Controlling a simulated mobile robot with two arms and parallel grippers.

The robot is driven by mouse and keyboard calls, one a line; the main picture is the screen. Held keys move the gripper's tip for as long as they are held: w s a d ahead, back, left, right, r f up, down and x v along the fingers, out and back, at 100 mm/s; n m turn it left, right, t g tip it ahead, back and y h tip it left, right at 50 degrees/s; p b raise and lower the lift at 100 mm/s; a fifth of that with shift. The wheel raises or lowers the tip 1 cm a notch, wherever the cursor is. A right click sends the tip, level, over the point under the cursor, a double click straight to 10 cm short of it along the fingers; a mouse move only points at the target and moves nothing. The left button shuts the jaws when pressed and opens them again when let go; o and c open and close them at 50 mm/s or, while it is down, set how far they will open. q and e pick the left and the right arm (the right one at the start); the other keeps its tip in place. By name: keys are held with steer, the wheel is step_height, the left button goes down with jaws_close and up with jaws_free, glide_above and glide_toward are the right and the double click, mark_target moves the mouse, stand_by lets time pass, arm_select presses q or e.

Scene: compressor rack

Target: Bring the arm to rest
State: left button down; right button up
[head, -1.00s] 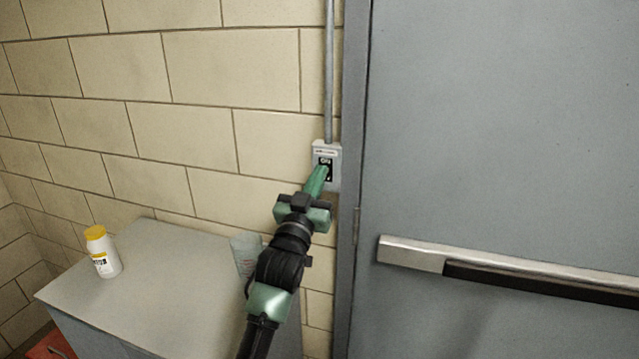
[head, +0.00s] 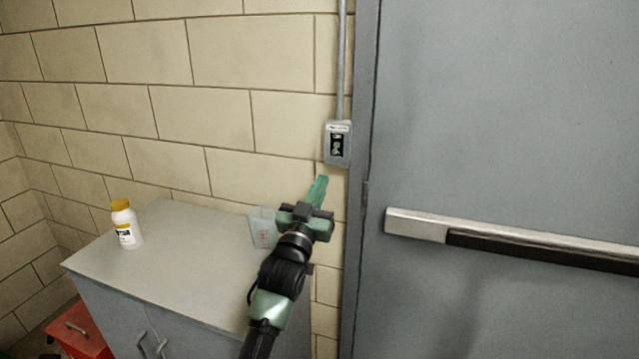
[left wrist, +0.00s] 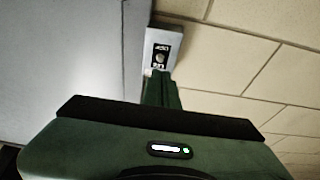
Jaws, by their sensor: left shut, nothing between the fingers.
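My left gripper (head: 319,188) is shut and empty, its green fingers together and pointing up toward the wall. In the head view it sits just below a grey wall switch box (head: 338,143), apart from it in the picture. The box has a dark switch plate whose lettering is too small to read. In the left wrist view the fingers (left wrist: 161,88) point at the same switch box (left wrist: 162,48), which shows just past their tips. My right gripper is not in any view.
A grey cabinet (head: 165,262) stands at the left with a yellow-capped white bottle (head: 126,226) and a clear beaker (head: 263,228) on top; the beaker is close beside my left gripper. A grey door with a push bar (head: 415,224) is at right. A red box (head: 80,332) is low at left.

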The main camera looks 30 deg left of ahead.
arm_select(q)
steer(key=shift+w+a+f, duration=0.1)
steer(key=shift+w+f, duration=0.1)
steer(key=shift+w, duration=0.15)
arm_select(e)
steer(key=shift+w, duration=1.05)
